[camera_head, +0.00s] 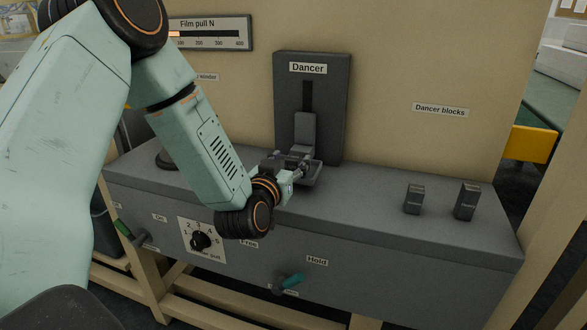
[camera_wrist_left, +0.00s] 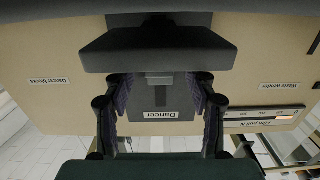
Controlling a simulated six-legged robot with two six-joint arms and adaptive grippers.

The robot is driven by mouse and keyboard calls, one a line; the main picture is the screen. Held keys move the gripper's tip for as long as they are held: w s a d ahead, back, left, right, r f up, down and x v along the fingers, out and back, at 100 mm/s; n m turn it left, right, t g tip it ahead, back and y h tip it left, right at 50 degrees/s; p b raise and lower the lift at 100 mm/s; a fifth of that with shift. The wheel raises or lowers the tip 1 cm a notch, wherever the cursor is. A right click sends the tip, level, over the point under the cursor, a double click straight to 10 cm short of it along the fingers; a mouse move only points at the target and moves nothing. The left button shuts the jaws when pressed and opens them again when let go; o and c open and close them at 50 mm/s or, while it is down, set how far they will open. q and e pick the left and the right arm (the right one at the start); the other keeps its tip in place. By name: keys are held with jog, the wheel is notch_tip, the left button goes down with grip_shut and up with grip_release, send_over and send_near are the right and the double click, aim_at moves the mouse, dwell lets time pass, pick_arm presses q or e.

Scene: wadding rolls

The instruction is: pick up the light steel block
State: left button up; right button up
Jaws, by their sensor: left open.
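My left gripper (camera_head: 300,172) is open in front of the dancer's tray (camera_head: 316,177), partly covering it. In the left wrist view, my left gripper (camera_wrist_left: 156,82) shows two dark fingers spread apart, with the dancer panel (camera_wrist_left: 172,118) beyond and a wide dark slab (camera_wrist_left: 158,48) across the top. A shorter dark block (camera_head: 414,199) and a taller one (camera_head: 467,201) stand upright on the bench at right; their labels are too small to read.
The grey bench top (camera_head: 370,190) is clear between the dancer and the two blocks. A "Dancer blocks" label (camera_head: 440,110) is on the wall. A teal-handled Hold lever (camera_head: 290,281) and a black dial (camera_head: 201,240) stick out of the front panel.

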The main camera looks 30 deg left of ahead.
pick_arm(q)
grip_shut()
dwell(0.6)
